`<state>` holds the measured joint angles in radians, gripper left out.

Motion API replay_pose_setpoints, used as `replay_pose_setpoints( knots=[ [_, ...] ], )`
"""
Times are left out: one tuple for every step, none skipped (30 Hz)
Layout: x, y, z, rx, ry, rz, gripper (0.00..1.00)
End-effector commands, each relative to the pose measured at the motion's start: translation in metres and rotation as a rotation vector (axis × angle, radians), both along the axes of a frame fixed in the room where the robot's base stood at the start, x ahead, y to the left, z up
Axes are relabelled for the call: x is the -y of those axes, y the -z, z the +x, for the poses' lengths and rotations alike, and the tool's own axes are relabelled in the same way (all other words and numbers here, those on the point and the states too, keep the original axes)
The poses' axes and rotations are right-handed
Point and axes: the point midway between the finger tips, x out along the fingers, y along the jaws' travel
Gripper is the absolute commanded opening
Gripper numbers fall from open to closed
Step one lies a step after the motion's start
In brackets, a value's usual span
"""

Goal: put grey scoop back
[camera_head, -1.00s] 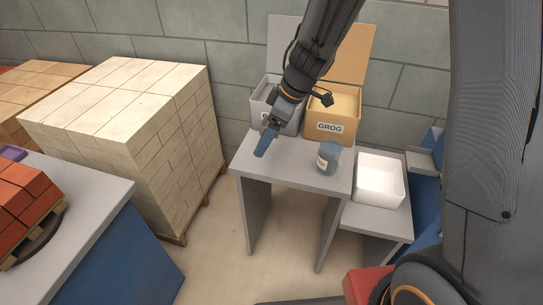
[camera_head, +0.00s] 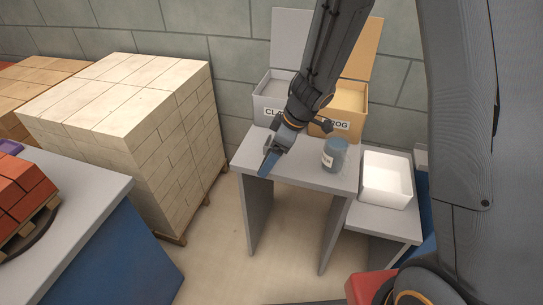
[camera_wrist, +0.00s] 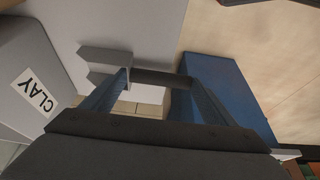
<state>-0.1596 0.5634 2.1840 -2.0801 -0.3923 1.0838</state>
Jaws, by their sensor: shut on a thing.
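My gripper (camera_head: 274,146) is shut on the scoop, over the front left of the grey side table (camera_head: 255,160). My wrist partly hides the box.
An open tan GROG box (camera_head: 350,100) stands right of the CLAY box. A blue-grey labelled jar (camera_head: 334,155) stands on the table's right. A white bin (camera_head: 386,180) sits on a lower shelf. A pale brick stack (camera_head: 130,120) is left, beyond a floor gap.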

Motion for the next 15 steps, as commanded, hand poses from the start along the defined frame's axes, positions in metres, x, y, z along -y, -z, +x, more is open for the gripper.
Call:
replay_pose_setpoints(
  knots=[
    [0.0000,-0.0001,0.0002,0.000,0.000,0.000,0.60],
    [0.0000,0.0003,0.0001,0.000,0.000,0.000,0.60],
    [0.0000,0.0014,0.0001,0.000,0.001,0.000,0.60],
    [-0.0001,0.0022,0.0000,0.000,0.001,0.000,0.60],
    [0.0000,0.0030,0.0001,0.000,0.001,0.000,0.60],
    [-0.0001,0.0024,0.0002,0.000,0.001,0.001,0.87],
    [-0.0001,0.0024,0.0002,0.000,0.001,0.001,0.92],
    [-0.0001,0.0024,0.0002,0.000,0.000,0.000,0.97],
    [-0.0001,0.0024,0.0002,0.000,0.000,0.000,0.99],
    [-0.0001,0.0024,0.0002,0.000,0.000,0.000,0.99],
    [-0.0001,0.0024,0.0002,0.000,0.000,0.000,0.99],
    [0.0000,0.0025,0.0002,0.000,0.000,0.000,0.99],
    [0.0000,0.0025,0.0002,0.000,0.000,0.000,0.99],
    [0.0000,0.0025,0.0002,0.000,0.000,0.000,0.99],
    [-0.0001,0.0024,0.0002,0.000,0.000,0.000,0.99]
  ],
)
